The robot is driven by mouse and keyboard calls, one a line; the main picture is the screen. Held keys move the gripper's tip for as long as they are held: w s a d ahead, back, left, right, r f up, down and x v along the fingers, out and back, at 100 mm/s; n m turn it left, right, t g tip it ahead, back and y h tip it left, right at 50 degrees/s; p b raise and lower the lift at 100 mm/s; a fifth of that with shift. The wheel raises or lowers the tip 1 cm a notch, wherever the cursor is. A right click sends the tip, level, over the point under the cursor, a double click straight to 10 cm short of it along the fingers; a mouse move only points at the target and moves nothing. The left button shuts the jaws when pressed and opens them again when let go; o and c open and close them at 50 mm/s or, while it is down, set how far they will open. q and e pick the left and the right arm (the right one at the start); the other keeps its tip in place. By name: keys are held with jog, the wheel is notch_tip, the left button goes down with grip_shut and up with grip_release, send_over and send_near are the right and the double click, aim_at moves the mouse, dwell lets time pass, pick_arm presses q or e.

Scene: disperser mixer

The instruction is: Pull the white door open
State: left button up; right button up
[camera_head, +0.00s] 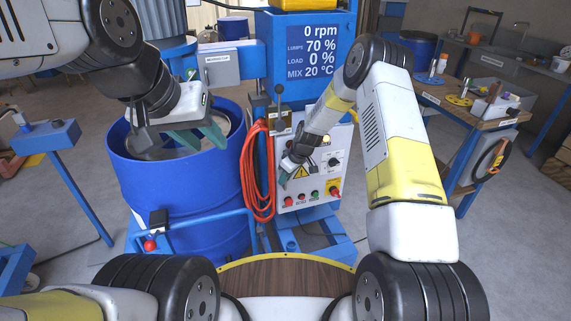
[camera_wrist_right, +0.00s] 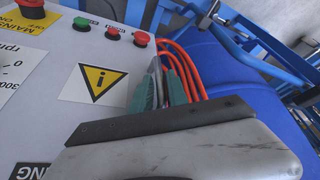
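The white door (camera_head: 330,165) is the front panel of the control cabinet on the blue machine, with buttons, a knob and a yellow warning triangle. It looks closed. The right wrist view shows its white face (camera_wrist_right: 60,50) up close. My right gripper (camera_head: 285,176) is at the door's left edge. Its teal fingers (camera_wrist_right: 158,92) stand close together around or beside a thin grey piece by that edge. I cannot tell whether they grip it. My left gripper (camera_head: 200,137) is open and empty above the blue barrel (camera_head: 185,195).
Orange cables (camera_head: 257,170) hang just left of the door, close to my right fingers. A blue rail (camera_head: 205,217) crosses in front of the barrel. A wooden workbench (camera_head: 465,105) with tools stands at the right. Floor between door and bench is partly clear.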

grip_shut()
dwell(1.4)
